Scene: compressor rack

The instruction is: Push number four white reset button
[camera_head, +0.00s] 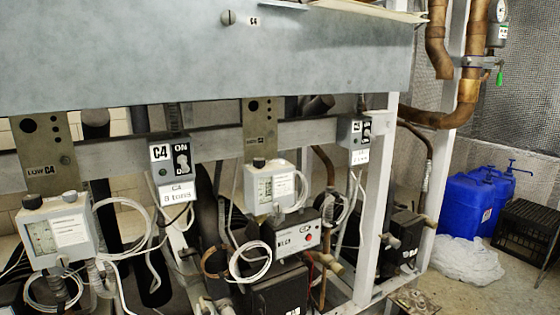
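Equipment labelled C4 fills the left and middle. A white pressure control box (57,230) hangs under the LOW C4 bracket (42,155), with a dark knob and a pale knob on top. Another white control box (270,188) hangs under a second bracket (258,128) whose label is hard to read. A grey C4 switch box (171,165) has an ON toggle. Below, a grey box (292,238) with a small red light sits on a black housing (280,290); its lettering is too small to read. I cannot tell which part is the white reset button. My gripper is not in view.
A grey panel (200,55) with a C4 tag overhangs the top. Loose white cables (125,215) and pipes crowd the boxes. A white post (378,200) stands at the right. Blue containers (468,205), a black crate (525,225) and plastic sheeting (468,262) lie beyond on the floor.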

